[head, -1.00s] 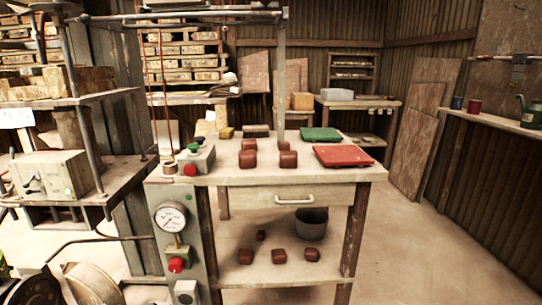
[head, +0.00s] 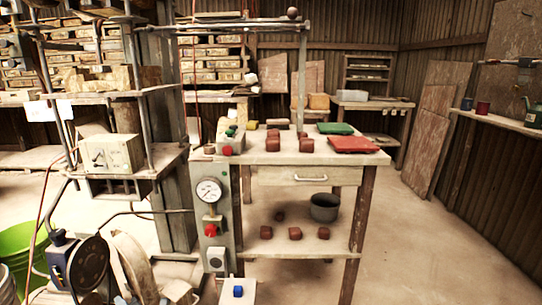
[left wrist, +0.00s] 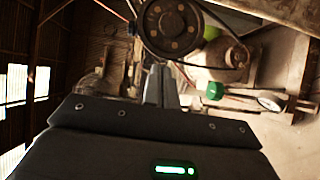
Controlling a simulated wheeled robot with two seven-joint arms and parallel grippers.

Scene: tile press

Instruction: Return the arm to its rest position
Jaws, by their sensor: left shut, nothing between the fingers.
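My left gripper (left wrist: 160,82) shows in the left wrist view, its dark body across the bottom and its narrow fingers shut with nothing between them. A dark wheel with holes (left wrist: 172,28) and a belt lie just beyond the fingertips; I cannot tell the gap. In the head view I cannot clearly make out the left gripper among the dark machine parts at lower left. My right gripper is in neither view.
The press's gauge (head: 209,191) and red button (head: 210,230) stand left of the bench (head: 310,158). Reddish-brown blocks (head: 273,145), a green tray (head: 335,128) and a red tray (head: 352,144) are on the bench. A green bin (head: 18,244) is at lower left. Floor at right is clear.

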